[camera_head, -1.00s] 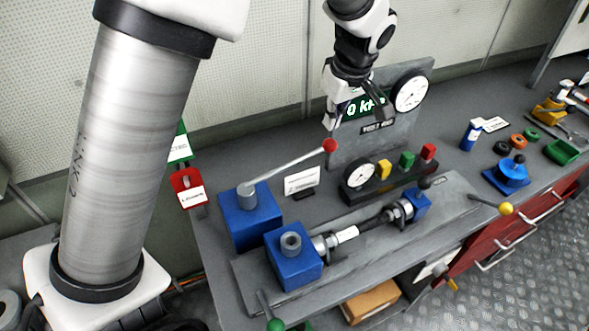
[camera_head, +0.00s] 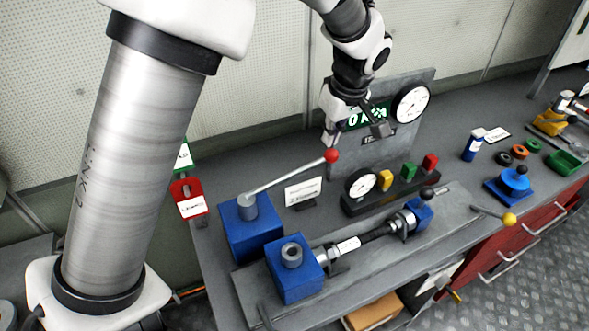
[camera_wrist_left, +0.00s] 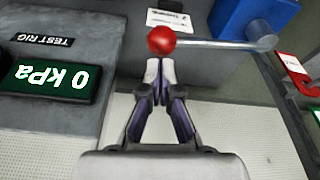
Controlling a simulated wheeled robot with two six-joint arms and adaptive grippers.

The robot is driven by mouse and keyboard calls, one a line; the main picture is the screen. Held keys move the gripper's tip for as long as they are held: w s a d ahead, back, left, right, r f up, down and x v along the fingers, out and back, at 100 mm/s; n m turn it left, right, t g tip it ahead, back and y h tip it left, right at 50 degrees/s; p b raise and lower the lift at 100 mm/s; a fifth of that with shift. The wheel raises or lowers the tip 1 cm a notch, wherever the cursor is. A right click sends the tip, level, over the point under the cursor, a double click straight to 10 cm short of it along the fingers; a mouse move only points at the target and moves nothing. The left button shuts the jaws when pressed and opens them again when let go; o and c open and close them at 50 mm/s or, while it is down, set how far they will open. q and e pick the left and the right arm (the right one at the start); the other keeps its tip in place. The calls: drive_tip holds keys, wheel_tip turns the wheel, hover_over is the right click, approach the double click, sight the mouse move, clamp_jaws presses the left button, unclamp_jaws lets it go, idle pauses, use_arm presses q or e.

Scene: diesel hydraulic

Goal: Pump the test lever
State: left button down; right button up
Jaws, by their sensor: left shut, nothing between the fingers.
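The test lever (camera_head: 285,173) is a silver rod with a red ball (camera_head: 331,155) at its free end, rising to the right from a blue pump block (camera_head: 252,236). My left gripper (camera_head: 331,142) is shut and empty, its fingertips just behind the red ball. In the left wrist view the shut fingertips (camera_wrist_left: 158,62) point at the red ball (camera_wrist_left: 161,40), very near it; I cannot tell whether they touch. The lever rod (camera_wrist_left: 220,45) runs right to the blue block (camera_wrist_left: 235,15). The green display (camera_wrist_left: 50,80) reads 0 kPa. My right gripper is not in view.
A grey panel with a round gauge (camera_head: 411,104) stands behind the lever. A white label card (camera_head: 303,190) is beside the rod. A smaller gauge (camera_head: 361,184) with coloured blocks and a clamped hose fixture (camera_head: 378,231) lie in front. Red and green tags hang at left.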

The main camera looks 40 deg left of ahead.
use_arm(q)
drive_tip(key=shift+w, duration=0.1)
drive_tip(key=d+b+x, duration=0.2)
drive_tip(key=b+x, duration=0.3)
drive_tip(key=x, duration=0.3)
drive_tip(key=shift+s+f+b, duration=0.3)
drive_tip(key=shift+s+f, duration=0.15)
drive_tip(key=shift+f, duration=0.1)
idle(3.5)
drive_tip(key=shift+a+r, duration=0.1)
drive_tip(key=p+v, duration=0.3)
drive_tip(key=a+p+v, duration=0.1)
drive_tip(key=p+v, duration=0.1)
drive_tip(key=v, duration=0.1)
drive_tip(key=w+a+p+v, duration=0.1)
drive_tip(key=p+v, duration=0.2)
drive_tip(key=v, duration=0.1)
drive_tip(key=shift+a+r+p, duration=0.1)
drive_tip(key=shift+r+p, duration=0.15)
drive_tip(key=shift+p, duration=0.1)
drive_tip(key=shift+f, duration=0.1)
drive_tip(key=shift+f, duration=0.1)
